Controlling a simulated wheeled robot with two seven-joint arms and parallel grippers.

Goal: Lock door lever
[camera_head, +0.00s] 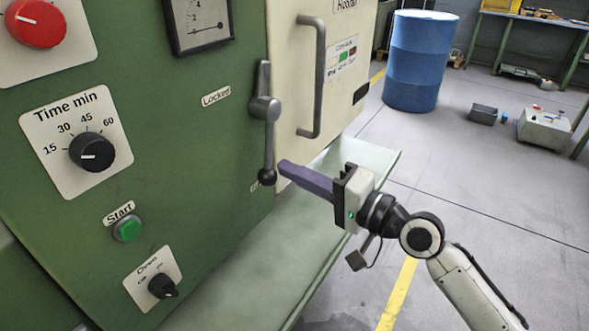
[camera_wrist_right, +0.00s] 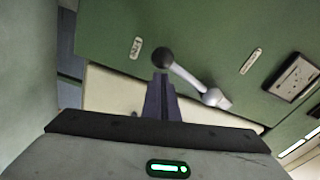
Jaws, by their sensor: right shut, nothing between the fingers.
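The grey door lever (camera_head: 266,120) is on the green machine front beside the cream door (camera_head: 330,75). It hangs about vertical, with its dark ball knob (camera_head: 267,176) at the bottom. The "Locked" label (camera_head: 216,97) is left of the lever's upper part; another label by the knob is partly hidden. My right gripper (camera_head: 284,167) is shut and empty, its purple fingertips just right of the knob. In the right wrist view the fingers (camera_wrist_right: 160,82) point at the lever (camera_wrist_right: 190,75), tips close to the knob (camera_wrist_right: 163,58); contact cannot be told. My left gripper is out of view.
The door's vertical handle (camera_head: 315,80) stands out right of the lever. A pale green ledge (camera_head: 345,160) juts out below the door. Knobs and a green start button (camera_head: 127,229) are on the panel at left. A blue barrel (camera_head: 418,60) stands on open floor behind.

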